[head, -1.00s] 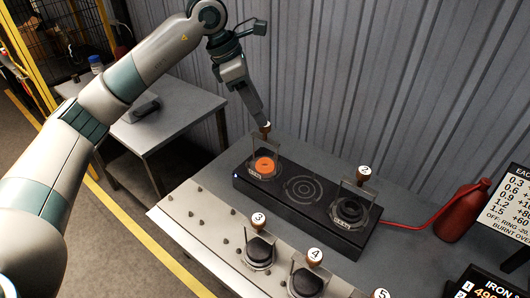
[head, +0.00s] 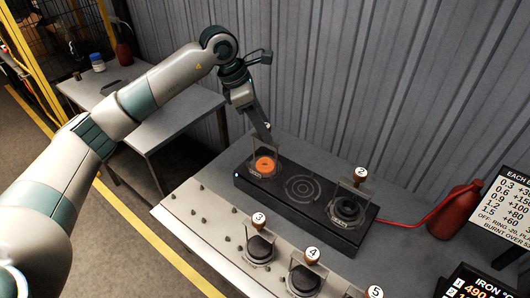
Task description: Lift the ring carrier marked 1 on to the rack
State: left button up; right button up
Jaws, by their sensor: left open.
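The ring carrier marked 1 (head: 263,166) stands at the left end of the black burner unit (head: 325,224), with a glowing orange disc in it and a clear upright frame. My left gripper (head: 263,131) is open at the top of this carrier, its fingers around or just beside the knob. The knob and its number are mostly hidden by the fingers, so contact cannot be told. The pale rack (head: 205,213) with small pegs runs along the front of the table. My right gripper is not in view.
Carrier 2 (head: 347,208) stands at the unit's right end; the middle ringed plate (head: 302,189) is empty. Carriers 3 (head: 260,248) and 4 (head: 304,279) stand on the rack, whose left part is free. A red bottle (head: 456,211) with a hose stands right.

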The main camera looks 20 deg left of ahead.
pick_arm(q)
jog(key=shift+x, duration=0.9)
jog(key=shift+r, duration=0.1)
grip_shut()
